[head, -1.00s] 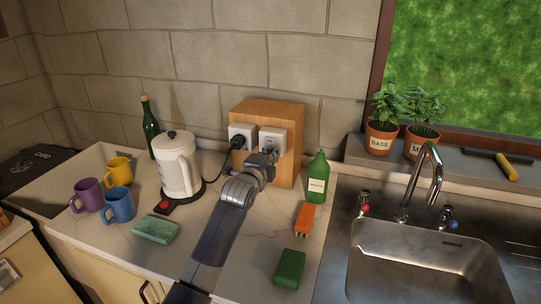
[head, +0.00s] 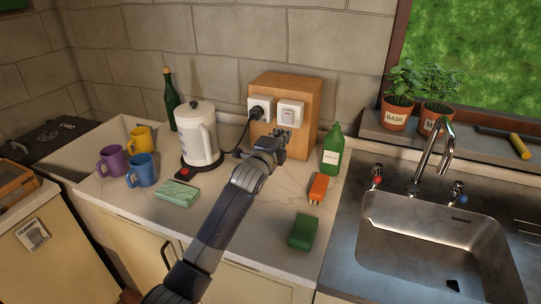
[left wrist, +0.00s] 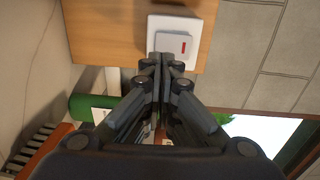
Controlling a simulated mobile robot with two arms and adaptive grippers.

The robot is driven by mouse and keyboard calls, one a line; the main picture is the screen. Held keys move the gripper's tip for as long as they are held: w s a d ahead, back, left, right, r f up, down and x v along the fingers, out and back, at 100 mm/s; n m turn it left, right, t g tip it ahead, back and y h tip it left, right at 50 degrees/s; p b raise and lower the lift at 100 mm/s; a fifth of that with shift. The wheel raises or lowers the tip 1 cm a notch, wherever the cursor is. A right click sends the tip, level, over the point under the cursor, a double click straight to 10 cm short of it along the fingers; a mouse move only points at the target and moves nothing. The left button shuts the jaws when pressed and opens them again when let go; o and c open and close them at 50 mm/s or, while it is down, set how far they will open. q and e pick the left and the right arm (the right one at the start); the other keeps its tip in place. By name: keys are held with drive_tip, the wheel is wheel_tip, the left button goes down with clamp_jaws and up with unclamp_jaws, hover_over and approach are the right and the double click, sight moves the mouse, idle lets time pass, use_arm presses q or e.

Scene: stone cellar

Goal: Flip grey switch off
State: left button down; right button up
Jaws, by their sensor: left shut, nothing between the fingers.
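The switch is a grey rocker with a small red mark (left wrist: 184,46) on a white plate. Its plate (head: 291,113) is on the front of a wooden box (head: 303,90), right of a socket with a black plug (head: 259,112). My left gripper (head: 283,136) is shut and empty, just below the switch plate in the head view. In the left wrist view its closed fingertips (left wrist: 167,60) overlap the plate's lower part; whether they touch it I cannot tell. Which way the rocker is tilted is unclear. My right gripper is not in view.
A white kettle (head: 194,133) with a red button on its base stands to the left. A green bottle (head: 332,150), an orange block-like item (head: 318,188) and a green block (head: 304,231) are to the right. Mugs and a sponge (head: 177,194) lie left of my arm.

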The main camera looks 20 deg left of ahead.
use_arm(q)
drive_tip(key=s+f+b, duration=0.1)
drive_tip(key=s, duration=0.6)
drive_tip(key=shift+s+a+f, duration=0.2)
drive_tip(key=shift+s+f, duration=0.05)
drive_tip(key=shift+f, duration=0.1)
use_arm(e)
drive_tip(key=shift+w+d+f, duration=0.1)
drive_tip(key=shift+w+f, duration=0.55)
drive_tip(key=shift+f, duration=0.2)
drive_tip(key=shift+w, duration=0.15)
